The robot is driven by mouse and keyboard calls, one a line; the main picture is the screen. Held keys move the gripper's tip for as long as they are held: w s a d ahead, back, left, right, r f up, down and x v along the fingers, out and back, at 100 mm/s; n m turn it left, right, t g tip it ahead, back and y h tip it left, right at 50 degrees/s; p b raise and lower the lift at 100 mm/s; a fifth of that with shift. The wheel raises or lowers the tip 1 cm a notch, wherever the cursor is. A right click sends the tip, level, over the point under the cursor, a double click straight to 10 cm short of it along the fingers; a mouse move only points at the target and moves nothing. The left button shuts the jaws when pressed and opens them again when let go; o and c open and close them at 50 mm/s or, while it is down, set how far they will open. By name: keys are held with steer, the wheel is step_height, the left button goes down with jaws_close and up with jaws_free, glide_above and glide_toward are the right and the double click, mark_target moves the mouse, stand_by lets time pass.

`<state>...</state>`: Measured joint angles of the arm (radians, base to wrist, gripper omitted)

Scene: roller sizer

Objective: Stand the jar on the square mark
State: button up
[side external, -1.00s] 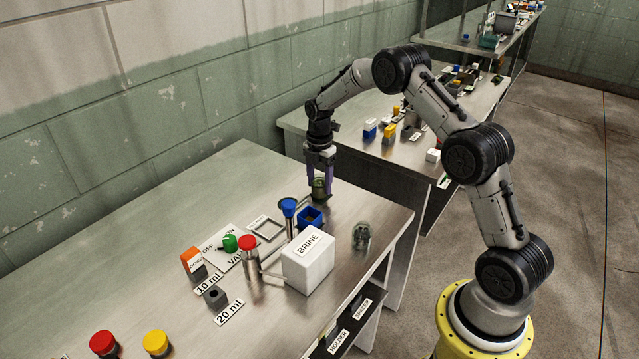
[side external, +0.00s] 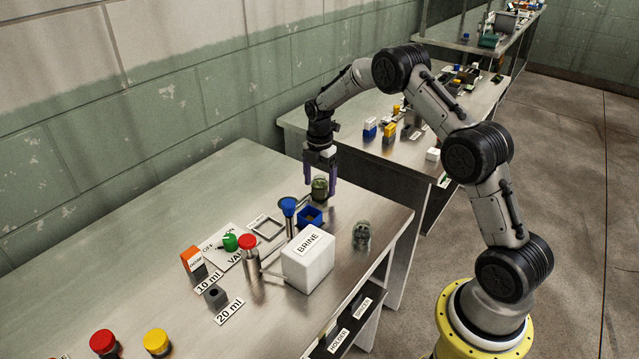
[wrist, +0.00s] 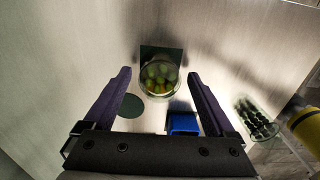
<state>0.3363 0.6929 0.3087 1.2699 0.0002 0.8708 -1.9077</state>
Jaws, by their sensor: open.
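A glass jar of green olives (wrist: 160,76) stands upright in the wrist view. It also shows in the side view (side external: 320,189). The dark green square mark (wrist: 147,49) shows beyond and around the jar's far side. The jar hides the rest of the square, so how well it is centred cannot be told. My gripper (wrist: 159,73) is open, with one purple finger on each side of the jar and a gap on both sides. In the side view my gripper (side external: 321,186) points down at the jar.
A round dark green mark (wrist: 131,106) and a blue bin (wrist: 183,122) lie near the jar. A second jar with dark contents (side external: 361,235) stands near the bench edge.

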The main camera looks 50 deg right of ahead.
mark_target(320, 178)
steer(key=s+a+r+m+t, duration=0.1)
steer(key=s+a+r+m, duration=0.15)
steer(key=r, duration=0.75)
steer(key=s+a+r+m, duration=0.1)
steer(key=s+a+r, duration=0.15)
steer(key=r, duration=0.75)
steer(key=s+a+r+m+t, duration=0.2)
steer(key=s+a+r+m, duration=0.35)
steer(key=s, duration=0.35)
steer(key=s+a+m+t, duration=0.1)
steer(key=s+a+m, duration=0.2)
steer(key=s, duration=0.6)
steer(key=s+a+f+m+t, duration=0.1)
steer(key=s+a+m, duration=0.3)
steer(key=s, duration=0.6)
steer(key=shift+s+f+m+t, duration=0.25)
steer(key=shift+s+m+t, duration=0.05)
steer(key=shift+m, duration=0.7)
